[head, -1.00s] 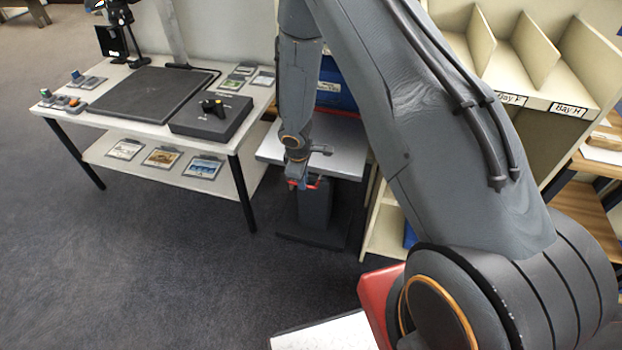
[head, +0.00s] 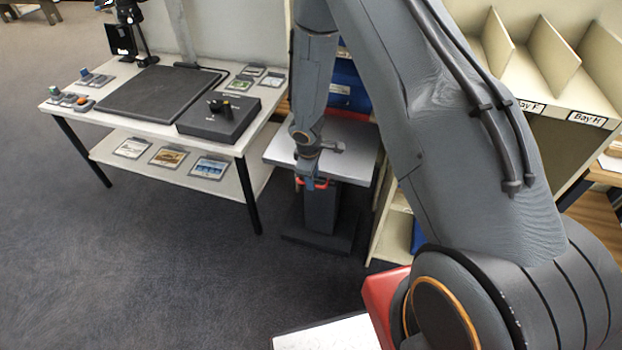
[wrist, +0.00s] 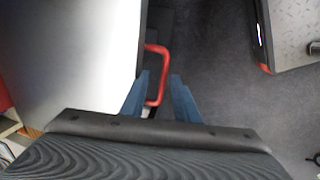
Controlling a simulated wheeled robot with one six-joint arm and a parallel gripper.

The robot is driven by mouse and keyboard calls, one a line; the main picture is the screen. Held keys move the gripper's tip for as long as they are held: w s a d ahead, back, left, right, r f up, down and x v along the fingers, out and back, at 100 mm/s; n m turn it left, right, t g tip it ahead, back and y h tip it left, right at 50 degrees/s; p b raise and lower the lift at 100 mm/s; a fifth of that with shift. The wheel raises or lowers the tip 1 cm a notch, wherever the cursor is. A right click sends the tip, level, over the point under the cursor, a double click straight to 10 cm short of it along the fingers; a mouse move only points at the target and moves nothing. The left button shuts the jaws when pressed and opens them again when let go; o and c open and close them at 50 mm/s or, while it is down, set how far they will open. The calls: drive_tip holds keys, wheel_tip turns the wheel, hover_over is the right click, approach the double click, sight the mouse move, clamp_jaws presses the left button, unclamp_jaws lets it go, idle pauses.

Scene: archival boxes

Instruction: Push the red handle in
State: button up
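The red handle (wrist: 162,75) is a U-shaped bar that sticks out beside the long edge of a pale grey tabletop in the wrist view. In the head view a bit of its red (head: 321,184) shows by the fingertips, below the front edge of the small grey-topped stand (head: 361,150). My gripper (wrist: 158,88) is open, with its blue fingers apart and the near part of the handle between them in the picture. I cannot tell whether they touch it. In the head view my gripper (head: 312,184) points down at the stand's front; my wrist hides part of it.
A white table (head: 258,128) with a black mat (head: 157,92) and a black control box (head: 218,118) stands left of the stand. Cream shelving (head: 540,95) stands to the right. A blue box (head: 345,90) is behind my arm. The carpet in front is clear.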

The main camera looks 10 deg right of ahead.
wheel_tip(320, 180, up, 7)
drive_tip(key=s, duration=0.1)
drive_tip(key=shift+a+p, duration=0.35)
drive_tip(key=shift+a, duration=0.05)
drive_tip(key=s+d+r+m, duration=0.2)
drive_tip(key=s+r+m, duration=0.1)
drive_tip(key=s+r, duration=0.3)
drive_tip(key=s+d+r+m, duration=0.2)
drive_tip(key=s+r+m, duration=0.15)
drive_tip(key=r, duration=0.55)
drive_tip(key=s+a+r+m+g+y, duration=0.1)
drive_tip(key=s+r+m, duration=0.4)
drive_tip(key=s, duration=1)
wheel_tip(320, 180, up, 3)
drive_tip(key=shift+s+r+g, duration=0.2)
drive_tip(key=shift+g, duration=0.2)
drive_tip(key=shift+d, duration=0.15)
